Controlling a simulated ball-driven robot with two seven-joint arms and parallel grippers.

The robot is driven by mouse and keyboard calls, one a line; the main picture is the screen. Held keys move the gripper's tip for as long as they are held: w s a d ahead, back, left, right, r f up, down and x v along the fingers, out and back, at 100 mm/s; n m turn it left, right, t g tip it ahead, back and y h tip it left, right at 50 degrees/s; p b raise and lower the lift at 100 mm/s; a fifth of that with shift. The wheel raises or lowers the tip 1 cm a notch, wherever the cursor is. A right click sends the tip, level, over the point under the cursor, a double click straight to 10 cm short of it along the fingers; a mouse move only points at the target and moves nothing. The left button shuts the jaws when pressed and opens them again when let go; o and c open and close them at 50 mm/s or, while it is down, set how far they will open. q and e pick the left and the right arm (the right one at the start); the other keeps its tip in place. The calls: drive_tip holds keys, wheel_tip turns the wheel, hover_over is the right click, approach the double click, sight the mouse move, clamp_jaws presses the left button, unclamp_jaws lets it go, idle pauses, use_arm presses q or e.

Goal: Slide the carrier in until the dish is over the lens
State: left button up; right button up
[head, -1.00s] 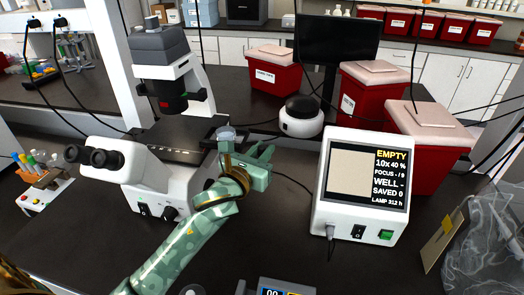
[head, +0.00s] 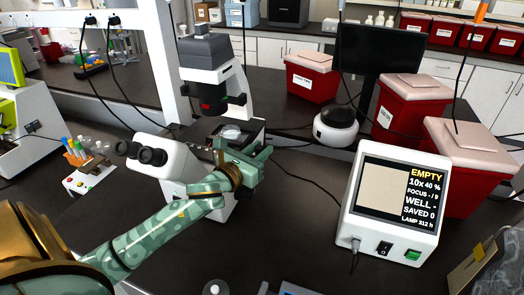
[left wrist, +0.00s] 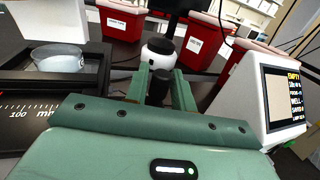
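The clear dish (head: 231,132) sits in the dark carrier on the microscope stage, slightly right of and in front of the dark lens housing (head: 213,98) that hangs above. In the left wrist view the dish (left wrist: 58,57) shows at the left in the black carrier (left wrist: 100,87), beside a scale marked 100 mm. My left gripper (head: 262,152) is at the stage's right side. In the left wrist view its green fingers (left wrist: 160,80) lie on both sides of a black knob (left wrist: 159,90), apparently closed on it. The lens below the stage is hidden. My right gripper is not in view.
A white monitor unit (head: 345,215) reading EMPTY stands at the right. A round black-topped device (head: 336,125) and red bins (head: 410,105) are behind. A tube rack (head: 80,160) stands left of the microscope (head: 180,165). The bench between microscope and monitor is mostly clear.

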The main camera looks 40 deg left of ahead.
use_arm(q)
drive_tip(key=shift+o, duration=0.7)
drive_tip(key=shift+s, duration=0.1)
drive_tip(key=s, duration=0.7)
drive_tip(key=shift+s, duration=0.2)
